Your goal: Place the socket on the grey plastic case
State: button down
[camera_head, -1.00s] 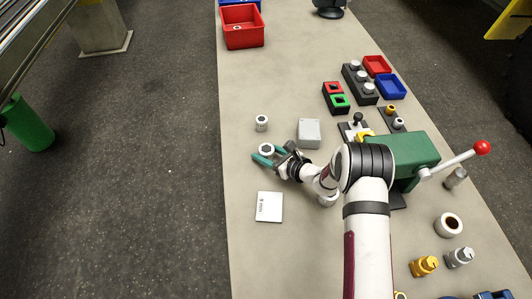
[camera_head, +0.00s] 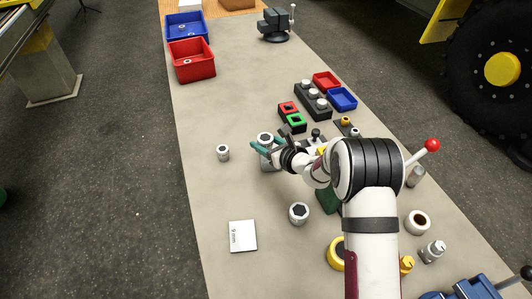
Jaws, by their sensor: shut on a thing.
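My gripper (camera_head: 264,148), with teal fingers, is shut on a silver socket (camera_head: 265,138), held upright with its round open top showing. The grey plastic case (camera_head: 268,164) lies directly below the fingers, partly hidden by them. The socket appears over the case; I cannot tell whether it touches it. A smaller socket (camera_head: 223,153) stands on the table to the left, and a larger socket (camera_head: 299,213) stands in front. A white card (camera_head: 242,236) with a printed size lies at the front left.
Red (camera_head: 191,60) and blue (camera_head: 185,26) bins stand at the far left, and a vise (camera_head: 275,24) at the back. Black blocks with red and green squares (camera_head: 292,115) sit behind the gripper. A red-knobbed lever (camera_head: 432,145) rises at right. The table's left side is mostly clear.

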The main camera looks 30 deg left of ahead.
aim_at(265, 160)
notch_tip(265, 160, down, 5)
jog(key=shift+f, duration=0.1)
jog(key=shift+c, duration=1.1)
grip_release()
